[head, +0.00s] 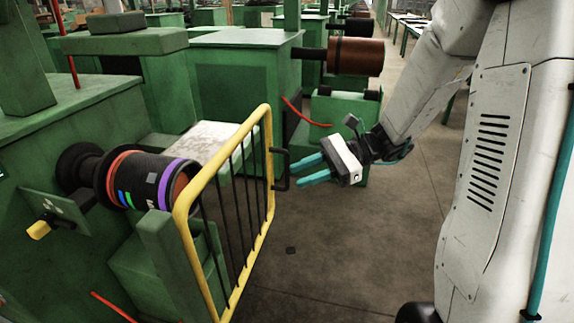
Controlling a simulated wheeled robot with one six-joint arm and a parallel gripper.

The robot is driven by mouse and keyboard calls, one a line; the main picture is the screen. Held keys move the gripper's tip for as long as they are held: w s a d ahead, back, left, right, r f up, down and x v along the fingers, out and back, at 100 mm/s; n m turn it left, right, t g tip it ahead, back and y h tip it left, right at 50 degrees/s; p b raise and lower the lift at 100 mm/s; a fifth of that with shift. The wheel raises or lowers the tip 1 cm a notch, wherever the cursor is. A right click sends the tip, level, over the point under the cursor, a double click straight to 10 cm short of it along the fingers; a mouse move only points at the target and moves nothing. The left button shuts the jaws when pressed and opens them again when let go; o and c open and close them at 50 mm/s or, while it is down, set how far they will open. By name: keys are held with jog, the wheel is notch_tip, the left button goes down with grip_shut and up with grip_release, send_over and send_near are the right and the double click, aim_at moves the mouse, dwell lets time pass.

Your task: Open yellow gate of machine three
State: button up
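The yellow gate (224,148) stands upright in the middle of the head view, beside a green machine with a banded roller. It has a yellow tube frame and dark vertical bars. A black handle (280,170) sticks out from its far, right-hand edge. My gripper (296,175) is just right of the handle, its two teal fingers pointing left towards it. The fingers are apart with nothing seen between them. The fingertips look close to the handle, but I cannot tell whether they touch it. No machine number is readable.
The roller (150,182) with black, orange and purple bands lies left of the gate. A yellow knob (38,230) is at far left. More green machines with a brown roller (355,57) stand behind. The grey floor (350,245) right of the gate is mostly clear.

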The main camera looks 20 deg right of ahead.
aim_at(288, 165)
jog(key=w+d+f+m+t+y, duration=0.1)
jog(key=w+d+f+m+t, duration=0.3)
jog(key=w+d+m+t, duration=0.2)
jog(key=x, duration=0.7)
jog(key=shift+w+a, duration=0.1)
jog(key=shift+w, duration=0.3)
grip_shut()
